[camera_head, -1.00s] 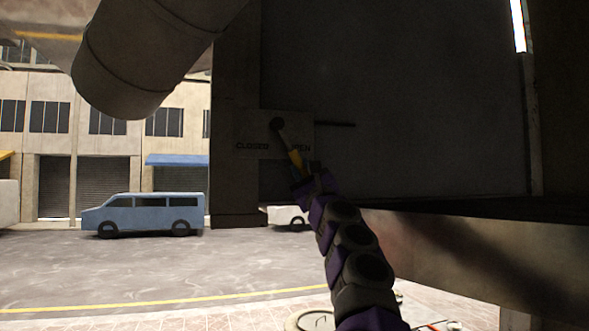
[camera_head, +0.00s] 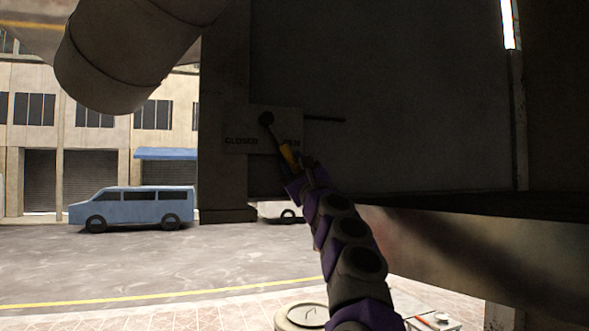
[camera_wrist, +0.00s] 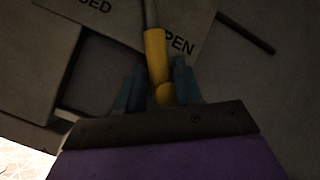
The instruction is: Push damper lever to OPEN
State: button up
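The damper lever has a dark pivot (camera_head: 266,118) and a yellow handle (camera_head: 289,155) slanting down to the right. It is mounted on a plate (camera_head: 235,128) marked CLOSED at left and OPEN at right. The handle partly covers the OPEN word. My gripper (camera_head: 294,168) is at the handle's lower end. In the wrist view, the yellow handle (camera_wrist: 156,58) lies between the two blue-grey fingers of my gripper (camera_wrist: 160,88), which stand close on both sides. I cannot tell whether both fingers touch it.
A thick round pipe (camera_head: 120,55) hangs at the upper left. A dark wall panel (camera_head: 400,110) fills the right, above a wide metal ledge (camera_head: 480,245). A dark rod (camera_head: 325,119) sticks out right of the plate. A blue van (camera_head: 130,208) stands on the open pavement behind.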

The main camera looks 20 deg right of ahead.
jog(key=shift+s, duration=0.1)
jog(key=b+v, duration=0.3)
jog(key=shift+f, duration=0.15)
jog(key=shift+s+d+f+b, duration=0.1)
jog(key=shift+s+f+b, duration=0.2)
jog(key=shift+s+b, duration=0.3)
jog(key=b+v, duration=0.8)
jog(key=v, duration=0.4)
jog(key=shift+f, duration=0.35)
jog(key=shift+s+d, duration=0.15)
